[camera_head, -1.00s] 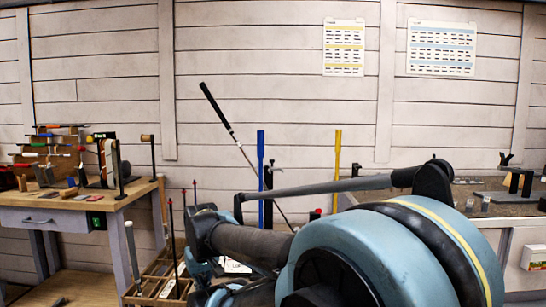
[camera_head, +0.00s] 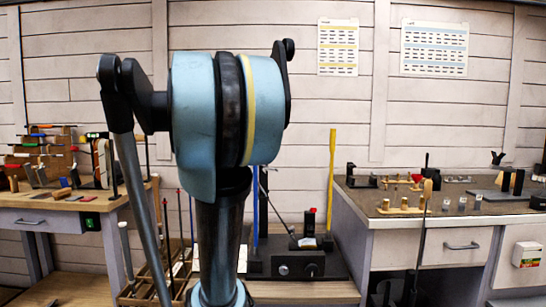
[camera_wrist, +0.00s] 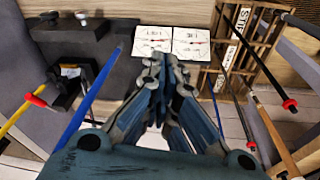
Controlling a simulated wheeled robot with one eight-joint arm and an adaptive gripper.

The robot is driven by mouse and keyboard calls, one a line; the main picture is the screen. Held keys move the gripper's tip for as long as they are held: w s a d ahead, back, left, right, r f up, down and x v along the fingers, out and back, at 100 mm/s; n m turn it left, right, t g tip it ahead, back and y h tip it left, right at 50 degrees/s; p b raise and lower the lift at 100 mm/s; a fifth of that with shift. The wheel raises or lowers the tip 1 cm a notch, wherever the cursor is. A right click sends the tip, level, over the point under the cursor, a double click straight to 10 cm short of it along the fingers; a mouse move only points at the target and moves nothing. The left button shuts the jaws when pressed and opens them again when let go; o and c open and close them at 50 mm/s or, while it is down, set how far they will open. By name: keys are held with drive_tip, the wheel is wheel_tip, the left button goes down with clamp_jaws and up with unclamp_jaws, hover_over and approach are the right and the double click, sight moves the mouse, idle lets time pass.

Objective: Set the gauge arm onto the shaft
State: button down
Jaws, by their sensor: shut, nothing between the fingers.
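A thin shaft (camera_head: 282,218) slants down to a black bench machine (camera_head: 325,262); its upper part is hidden behind my arm. I cannot tell for certain which part is the gauge arm. My gripper (camera_wrist: 166,62) is shut and empty, pointing toward the dials; any contact cannot be told. A red-tipped black part (camera_wrist: 42,97) stands on the machine at left. My gripper is out of the head view.
A blue bar (camera_wrist: 92,98) and a yellow bar (camera_wrist: 20,112) stand left of my gripper. A wooden rack (camera_wrist: 240,62) with several rods is at right. A workbench (camera_head: 34,221) stands left, a grey-topped counter (camera_head: 390,208) right.

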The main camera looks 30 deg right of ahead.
drive_tip(key=w+d+r+m+g+h, duration=0.1)
drive_tip(key=w+d+r+m, duration=0.35)
drive_tip(key=d+r, duration=0.3)
drive_tip(key=w+d+r+m, duration=0.3)
drive_tip(key=w+d+r, duration=0.3)
drive_tip(key=d, duration=0.2)
drive_tip(key=w+d+r+m+g, duration=0.1)
drive_tip(key=w+d+r+m, duration=0.25)
drive_tip(key=d, duration=0.55)
drive_tip(key=w+d+r+m+g, duration=0.1)
drive_tip(key=w+d+r+m, duration=0.2)
drive_tip(key=d, duration=0.6)
wheel_tip(320, 180, down, 10)
drive_tip(key=s+m, duration=0.1)
drive_tip(key=shift+h, duration=0.4)
drive_tip(key=shift+s+r, duration=0.1)
drive_tip(key=shift+s, duration=0.05)
